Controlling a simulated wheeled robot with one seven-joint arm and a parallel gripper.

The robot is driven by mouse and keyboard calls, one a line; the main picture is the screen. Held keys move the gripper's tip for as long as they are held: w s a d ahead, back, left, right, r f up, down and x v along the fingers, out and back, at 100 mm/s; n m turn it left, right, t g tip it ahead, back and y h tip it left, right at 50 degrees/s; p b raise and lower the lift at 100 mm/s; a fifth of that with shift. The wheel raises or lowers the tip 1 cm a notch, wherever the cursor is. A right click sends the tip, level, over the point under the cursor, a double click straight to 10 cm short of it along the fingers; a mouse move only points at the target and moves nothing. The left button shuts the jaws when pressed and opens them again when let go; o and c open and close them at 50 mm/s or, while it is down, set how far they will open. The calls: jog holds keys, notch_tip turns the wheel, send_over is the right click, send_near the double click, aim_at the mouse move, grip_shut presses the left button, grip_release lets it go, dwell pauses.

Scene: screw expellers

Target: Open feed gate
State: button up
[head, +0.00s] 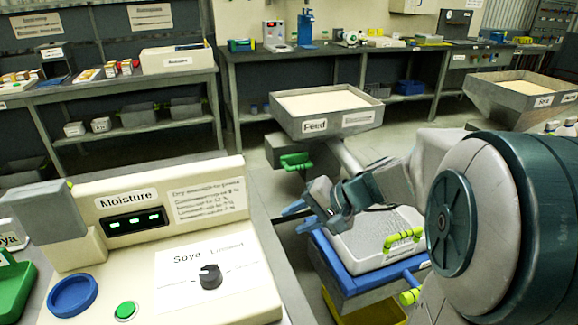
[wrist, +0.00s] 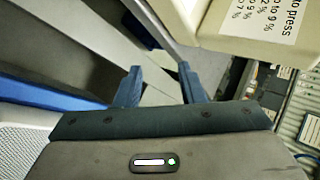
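The feed hopper (head: 318,127), a grey tray of pale material labelled "Feed", stands past the moisture meter. A green handle (head: 296,161) sits under its left front side, on a dark bracket; I take it to be the feed gate's handle. My gripper (head: 298,217) is below and nearer than this handle, apart from it, pointing left. In the wrist view my gripper (wrist: 160,84) shows two blue fingers spread apart with nothing between them. The green handle is not visible in the wrist view.
The cream moisture meter (head: 205,262) fills the left foreground. Below my gripper is a blue-framed machine (head: 345,285) with a pale perforated cover and yellow-green handles (head: 403,238). A seed hopper (head: 500,98) stands at right. Benches line the back; some floor is open between.

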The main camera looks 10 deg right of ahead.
jog(key=w+d+f+m+t+y+b, duration=0.1)
jog(key=w+d+f+m+t+b, duration=0.2)
jog(key=w+d, duration=0.45)
jog(key=m+t+b, duration=0.1)
jog(key=m+t, duration=0.2)
jog(key=t, duration=0.2)
send_near(302, 168)
jog(key=shift+h, duration=0.3)
jog(key=b+x, duration=0.1)
jog(key=x, duration=1)
jog(key=shift+s+a+r, duration=0.1)
jog(key=shift+a+r, duration=0.05)
